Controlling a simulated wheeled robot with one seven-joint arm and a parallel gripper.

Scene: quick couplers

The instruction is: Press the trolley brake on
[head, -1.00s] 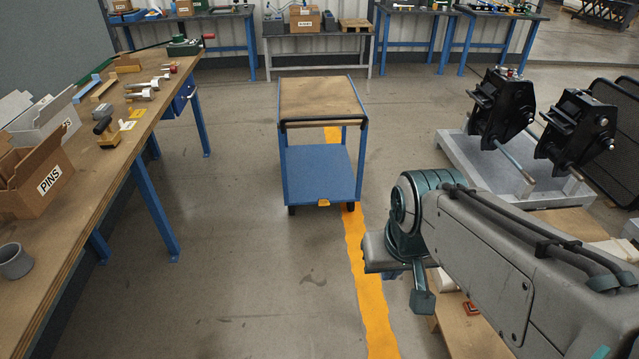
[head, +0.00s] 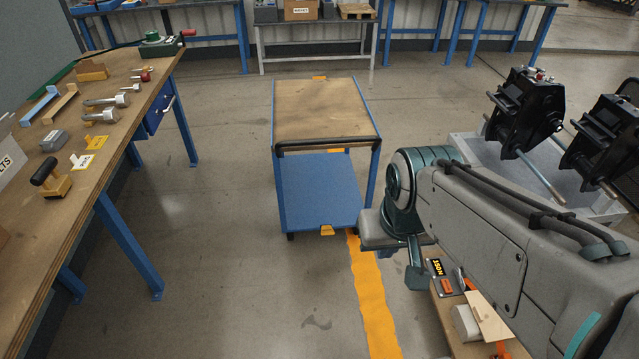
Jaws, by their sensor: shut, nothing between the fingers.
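The trolley (head: 318,185) stands ahead, with a wooden top shelf, a dark push handle at its near edge and a blue lower shelf. A small orange-yellow tab, likely the brake pedal (head: 327,230), sticks out at the middle of the lower shelf's near edge. Whether it is up or down is too small to tell. My gripper (head: 416,280) hangs down, shut and empty, to the right of the trolley and nearer to me. It is clear of the pedal and touches nothing that I can see.
A workbench (head: 85,195) with tools runs along the left. A yellow floor line (head: 372,305) passes by the trolley. Black coupler units (head: 525,110) stand on a pale frame at the right. A low wooden surface (head: 450,315) holds small items below my arm. The floor before the trolley is clear.

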